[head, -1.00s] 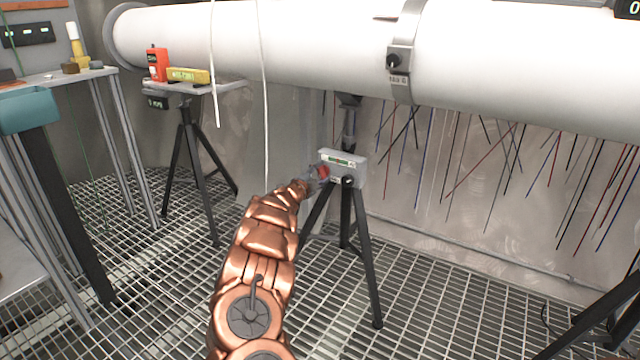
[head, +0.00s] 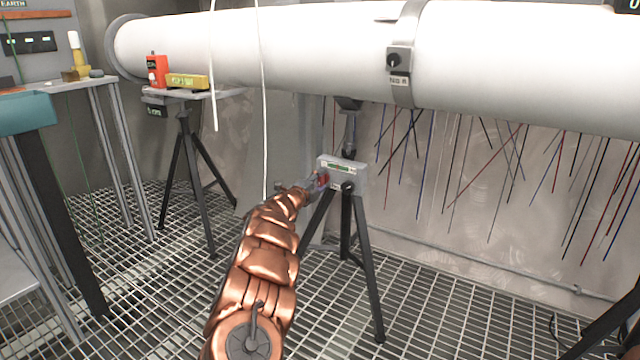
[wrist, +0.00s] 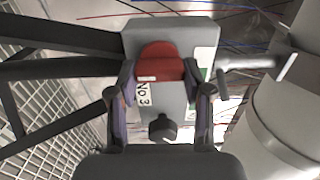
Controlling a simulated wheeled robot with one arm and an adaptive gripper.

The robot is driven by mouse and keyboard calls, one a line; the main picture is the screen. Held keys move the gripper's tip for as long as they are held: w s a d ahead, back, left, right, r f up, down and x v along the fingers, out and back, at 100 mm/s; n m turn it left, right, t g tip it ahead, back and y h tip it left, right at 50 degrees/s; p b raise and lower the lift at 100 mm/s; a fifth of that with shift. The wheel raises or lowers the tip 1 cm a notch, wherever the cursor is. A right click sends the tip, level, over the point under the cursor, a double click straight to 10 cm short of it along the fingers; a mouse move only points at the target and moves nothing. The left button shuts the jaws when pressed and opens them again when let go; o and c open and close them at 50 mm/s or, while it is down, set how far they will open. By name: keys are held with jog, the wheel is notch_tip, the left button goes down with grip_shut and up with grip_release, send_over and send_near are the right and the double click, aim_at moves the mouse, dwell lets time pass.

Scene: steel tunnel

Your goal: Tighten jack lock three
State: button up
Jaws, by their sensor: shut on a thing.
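The jack's grey box (head: 343,170) sits on top of a black tripod under the white pipe. A green display shows on its face. In the wrist view the box (wrist: 185,38) carries a label reading "No 3" and a red knob (wrist: 160,62). My gripper (wrist: 160,84) has one finger on each side of the red knob and is shut on it. In the head view my gripper (head: 312,186) reaches the left side of the box, and the red knob (head: 323,179) is partly covered by it. A black knob (wrist: 162,127) lies below, between the fingers and my palm.
A second tripod stand (head: 186,150) at left holds a red device (head: 157,71) and a yellow device (head: 187,81). A white cable (head: 262,120) hangs near my arm. The white pipe (head: 270,45) runs overhead. Thin colored rods hang behind the tripod. Grated floor lies open around it.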

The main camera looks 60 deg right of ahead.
jog(key=shift+w+f, duration=0.1)
jog(key=o, duration=0.9)
jog(key=shift+c, duration=0.2)
jog(key=o, duration=0.3)
jog(key=shift+a, duration=0.15)
jog(key=a, duration=1.1)
jog(key=shift+s+a, duration=0.35)
